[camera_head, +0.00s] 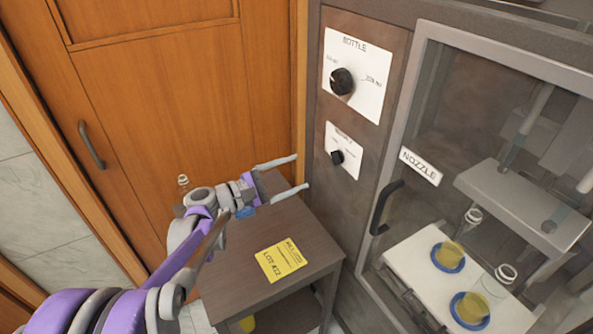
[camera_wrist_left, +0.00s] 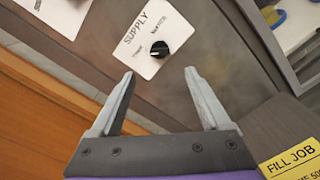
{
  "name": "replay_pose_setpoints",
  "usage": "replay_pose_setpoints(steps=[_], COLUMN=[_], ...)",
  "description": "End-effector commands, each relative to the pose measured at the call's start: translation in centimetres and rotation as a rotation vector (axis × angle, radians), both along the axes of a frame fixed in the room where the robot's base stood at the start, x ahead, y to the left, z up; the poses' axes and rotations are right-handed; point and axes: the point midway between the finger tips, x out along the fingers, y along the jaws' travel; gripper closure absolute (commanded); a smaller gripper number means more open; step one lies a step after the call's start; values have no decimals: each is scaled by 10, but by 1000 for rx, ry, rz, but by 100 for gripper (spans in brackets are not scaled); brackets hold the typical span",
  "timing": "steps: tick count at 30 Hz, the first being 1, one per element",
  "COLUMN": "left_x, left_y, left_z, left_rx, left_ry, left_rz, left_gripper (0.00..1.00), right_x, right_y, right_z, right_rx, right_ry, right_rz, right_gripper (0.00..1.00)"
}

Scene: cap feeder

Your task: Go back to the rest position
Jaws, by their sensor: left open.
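My left arm comes in from the lower left in the head view. My left gripper (camera_head: 301,172) is open, its two fingers apart with nothing between them. It hangs above the small dark table (camera_head: 315,240), in front of the machine's front panel. In the left wrist view the open gripper (camera_wrist_left: 160,72) points at the panel below the supply knob (camera_wrist_left: 159,49), and the fingers are apart from the knob. The same knob (camera_head: 337,157) shows in the head view just right of the fingertips. My right gripper is not in view.
A bottle knob (camera_head: 341,81) sits higher on the panel. A closed glass door with a dark handle (camera_head: 386,207) covers bottles on blue-based stands. A yellow job card (camera_head: 280,260) lies on the table. A clear bottle (camera_head: 183,182) shows partly behind my arm. A wooden door (camera_head: 160,110) stands behind.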

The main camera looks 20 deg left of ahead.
Motion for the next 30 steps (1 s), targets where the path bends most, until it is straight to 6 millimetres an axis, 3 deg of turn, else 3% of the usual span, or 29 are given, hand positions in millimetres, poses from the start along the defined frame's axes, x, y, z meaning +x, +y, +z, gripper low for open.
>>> replay_pose_setpoints(steps=[7, 11, 15, 19, 24, 30], left_x=[-2, -22, -74, -136, -211, -258], left_y=[-6, -38, -89, -113, -106, -77], left_z=[0, -8, -32, -59, -86, -97], left_rx=[20, 179, 539, 930, 1428, 1847], left_ry=[4, 33, 62, 48, -29, -136], left_rz=[-7, -60, -191, -353, -586, -796], left_gripper=[20, 20, 20, 20, 20, 20], right_x=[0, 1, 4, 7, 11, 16], right_y=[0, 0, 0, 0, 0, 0], right_z=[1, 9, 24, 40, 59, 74], right_rx=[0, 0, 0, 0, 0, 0], right_ry=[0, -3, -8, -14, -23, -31], right_rz=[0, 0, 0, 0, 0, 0], right_gripper=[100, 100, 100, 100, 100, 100])
